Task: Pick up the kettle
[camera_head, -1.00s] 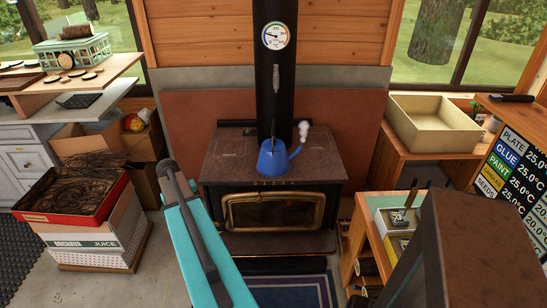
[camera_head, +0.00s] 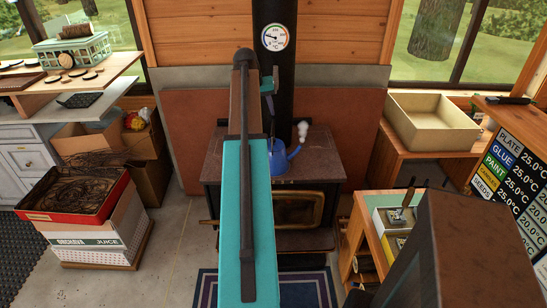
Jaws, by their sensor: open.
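The blue kettle (camera_head: 281,166) stands on the dark top of the wood stove (camera_head: 318,166), in front of the black stovepipe. My arm covers its left part; its spout points up to the right and still shows. My raised arm fills the middle of the view. Beyond its upper end, a small part of my gripper (camera_head: 270,108) shows above the kettle, against the stovepipe. Its jaws are open. The fingertips are hard to make out, and I cannot tell how close they are to the kettle's handle.
The stovepipe (camera_head: 288,110) with a round gauge (camera_head: 275,37) rises behind the kettle. White puffs hang by the spout. A red tray (camera_head: 72,194) of dark twigs sits on boxes at left. A beige bin (camera_head: 433,122) and a small wooden stand (camera_head: 362,232) are at right.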

